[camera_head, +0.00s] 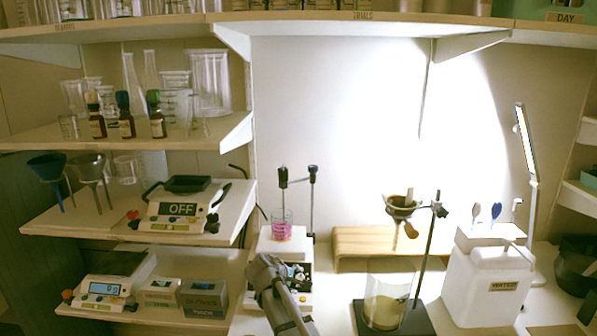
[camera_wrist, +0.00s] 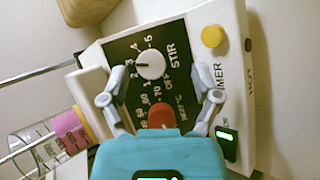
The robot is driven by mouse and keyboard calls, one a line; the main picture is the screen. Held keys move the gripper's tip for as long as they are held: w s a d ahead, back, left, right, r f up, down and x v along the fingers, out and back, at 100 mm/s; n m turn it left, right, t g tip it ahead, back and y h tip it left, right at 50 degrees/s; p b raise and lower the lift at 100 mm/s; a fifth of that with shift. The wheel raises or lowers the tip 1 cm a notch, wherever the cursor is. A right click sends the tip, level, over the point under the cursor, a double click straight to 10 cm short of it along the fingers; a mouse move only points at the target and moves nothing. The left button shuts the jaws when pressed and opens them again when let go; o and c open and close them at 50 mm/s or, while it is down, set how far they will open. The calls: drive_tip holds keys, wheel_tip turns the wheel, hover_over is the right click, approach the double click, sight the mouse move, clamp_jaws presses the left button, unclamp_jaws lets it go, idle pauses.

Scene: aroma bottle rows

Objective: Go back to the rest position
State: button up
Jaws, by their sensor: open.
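My gripper (camera_wrist: 160,104) is open and empty in the wrist view. Its two fingers stand apart in front of the black panel of a white hotplate stirrer (camera_wrist: 226,35). The white STIR knob (camera_wrist: 150,65) and the red temperature knob (camera_wrist: 161,116) show between and just beyond the fingers; I cannot tell whether a finger touches either. In the head view my arm reaches up to the hotplate stirrer (camera_head: 269,243) and partly covers its front. A beaker with pink liquid (camera_head: 282,231) stands on the plate; it also shows in the wrist view (camera_wrist: 69,131).
A glass vessel (camera_head: 386,300) stands on a dark stand base right of my arm, under a funnel (camera_head: 402,203). A white container (camera_head: 487,285) stands farther right. Shelves at left hold scales (camera_head: 180,209) and small brown bottles (camera_head: 126,122). A wooden riser (camera_head: 350,246) stands behind.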

drive_tip(key=s+d+r+m+g+y+p, duration=0.3)
drive_tip(key=s+d+m+p, duration=0.3)
drive_tip(key=s+d, duration=0.3)
drive_tip(key=s+d+r+m+g+y+p, duration=0.3)
drive_tip(key=s+d, duration=0.6)
drive_tip(key=s, duration=0.4)
drive_tip(key=r+m+g+p, duration=0.1)
drive_tip(key=r+m+p, duration=0.1)
drive_tip(key=m+p, duration=0.1)
drive_tip(key=shift+s+p, duration=0.4)
drive_tip(key=shift+p, duration=0.05)
drive_tip(key=shift+c, duration=0.3)
